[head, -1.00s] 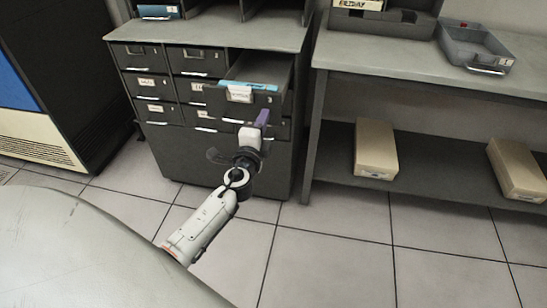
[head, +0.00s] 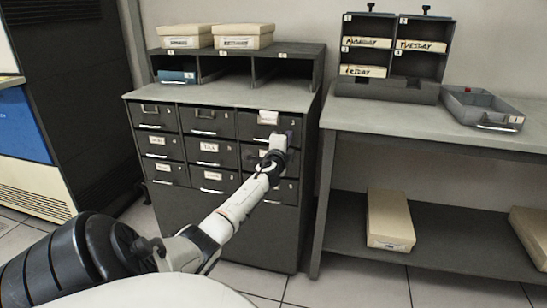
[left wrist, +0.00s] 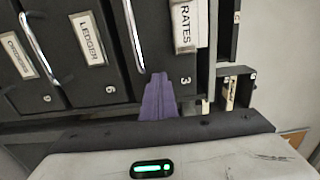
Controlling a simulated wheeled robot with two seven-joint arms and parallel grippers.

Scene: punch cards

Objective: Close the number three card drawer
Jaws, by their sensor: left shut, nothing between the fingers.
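The number three card drawer (head: 253,128) is the top right drawer of the dark grey cabinet. Its front looks level with the neighbouring drawer fronts, and a white label sits at its upper edge. In the left wrist view, drawer three (left wrist: 150,35) carries a "RATES" label (left wrist: 185,25) and a metal handle (left wrist: 134,36). My left gripper (head: 288,136) is at the right part of this front, shut and empty. Its purple fingers (left wrist: 158,98) point at the front beside the "3" and look to be touching or very close. My right gripper is not in view.
Several other drawers are shut, including the "LEDGER" drawer six (left wrist: 90,40). Cream boxes (head: 243,36) stand on the cabinet's top shelf. A bench (head: 430,130) to the right holds a grey tray (head: 482,108) and a day-labelled rack (head: 388,55). Floor in front is clear.

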